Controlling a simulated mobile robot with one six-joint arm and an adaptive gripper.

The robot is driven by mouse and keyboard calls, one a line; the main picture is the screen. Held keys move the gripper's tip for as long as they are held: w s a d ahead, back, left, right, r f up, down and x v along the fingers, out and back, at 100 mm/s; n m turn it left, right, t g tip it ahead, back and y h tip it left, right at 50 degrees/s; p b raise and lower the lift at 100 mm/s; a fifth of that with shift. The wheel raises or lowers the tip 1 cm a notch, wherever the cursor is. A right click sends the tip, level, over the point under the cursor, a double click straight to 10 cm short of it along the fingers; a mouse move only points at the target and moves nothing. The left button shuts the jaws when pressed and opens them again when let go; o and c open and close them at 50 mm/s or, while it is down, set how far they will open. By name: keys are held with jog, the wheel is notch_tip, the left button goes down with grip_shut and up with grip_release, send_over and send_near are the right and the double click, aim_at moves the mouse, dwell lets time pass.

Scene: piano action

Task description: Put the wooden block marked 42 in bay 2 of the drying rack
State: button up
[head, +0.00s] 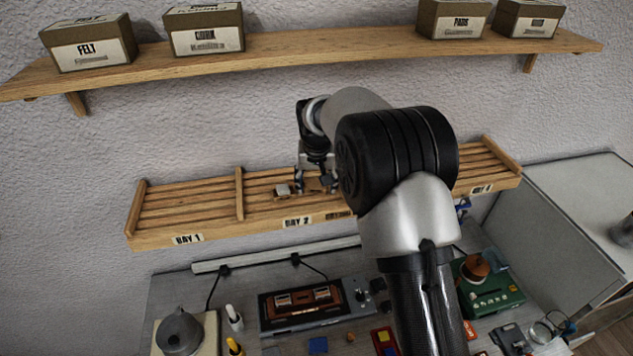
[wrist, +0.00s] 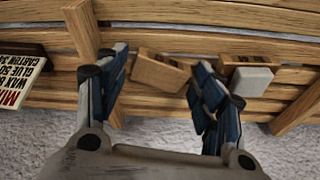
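A small wooden block (wrist: 160,72) lies at a slant on the slats of the drying rack (head: 190,205), between my gripper's fingers in the wrist view. I cannot read a number on it. My gripper (head: 315,185) is low over bay 2, above its label (head: 298,221). The fingers (wrist: 160,85) are apart, with a gap at the left of the block; the right finger is very near its edge, and I cannot tell whether it touches. In the head view the fingers and arm hide most of the block.
A grey-topped wooden piece (wrist: 252,80) sits beside the right finger in bay 2; it also shows in the head view (head: 283,190). A divider (head: 239,193) bounds bay 1, which is empty. A shelf (head: 330,42) with boxes is above.

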jog(key=shift+r, duration=0.65)
jog(key=s+d+r+b, duration=0.1)
jog(key=s+d+r, duration=0.1)
jog(key=s+r, duration=0.5)
jog(key=s+d+r, duration=0.3)
jog(key=s+r, duration=0.1)
jog(key=r, duration=0.6)
jog(key=s+d+r+t, duration=0.1)
jog(key=s+d, duration=0.1)
jog(key=s, duration=0.5)
jog(key=s+d+r, duration=0.2)
jog(key=s+d, duration=0.1)
jog(key=s, duration=0.3)
jog(key=s+d+f, duration=0.1)
jog(key=s+f, duration=0.2)
jog(key=s, duration=0.6)
jog(key=s+d+f, duration=0.2)
jog(key=s+f, duration=0.2)
jog(key=s, duration=0.5)
jog(key=shift+f+t, duration=0.15)
jog(key=shift+t, duration=0.15)
jog(key=shift+s, duration=0.15)
